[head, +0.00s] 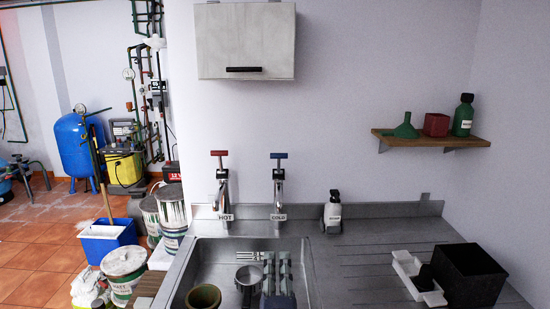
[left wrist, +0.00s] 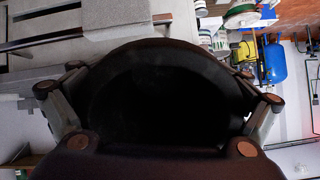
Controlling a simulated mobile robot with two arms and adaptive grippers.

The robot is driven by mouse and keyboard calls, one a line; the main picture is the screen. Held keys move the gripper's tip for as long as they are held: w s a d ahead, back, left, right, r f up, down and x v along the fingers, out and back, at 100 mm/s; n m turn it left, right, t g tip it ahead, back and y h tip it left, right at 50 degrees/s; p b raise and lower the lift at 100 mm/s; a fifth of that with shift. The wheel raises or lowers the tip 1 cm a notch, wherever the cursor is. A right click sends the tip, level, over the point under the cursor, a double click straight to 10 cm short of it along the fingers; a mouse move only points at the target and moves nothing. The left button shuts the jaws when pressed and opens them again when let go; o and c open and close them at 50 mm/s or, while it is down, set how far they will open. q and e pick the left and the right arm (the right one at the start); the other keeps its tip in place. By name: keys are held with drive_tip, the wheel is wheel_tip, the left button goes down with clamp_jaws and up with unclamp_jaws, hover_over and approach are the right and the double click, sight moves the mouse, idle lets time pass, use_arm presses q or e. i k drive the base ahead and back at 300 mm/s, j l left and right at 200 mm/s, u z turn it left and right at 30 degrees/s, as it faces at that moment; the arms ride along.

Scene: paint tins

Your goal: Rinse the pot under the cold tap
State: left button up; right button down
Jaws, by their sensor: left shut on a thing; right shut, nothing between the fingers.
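A brown pot (head: 203,297) with a dark inside shows at the bottom edge of the head view, over the left part of the sink. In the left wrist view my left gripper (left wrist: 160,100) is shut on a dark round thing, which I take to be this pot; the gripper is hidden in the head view. The cold tap (head: 278,185) has a blue handle and a COLD label, and stands behind the sink, right of the red-handled hot tap (head: 221,185). My right gripper (head: 277,268) is shut and empty over the sink, in front of the cold tap.
The steel sink (head: 308,270) also holds a grey round thing with a dark handle (head: 249,275). A small labelled bottle (head: 333,212), a white tray (head: 408,266) and a black box (head: 468,272) stand on the worktop at right. Paint tins (head: 125,270) stand left of the sink.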

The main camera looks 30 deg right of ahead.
sight(278, 156)
drive_tip(key=i+l, duration=0.4)
drive_tip(key=i, duration=0.15)
drive_tip(key=i+l, duration=0.4)
drive_tip(key=i, duration=0.15)
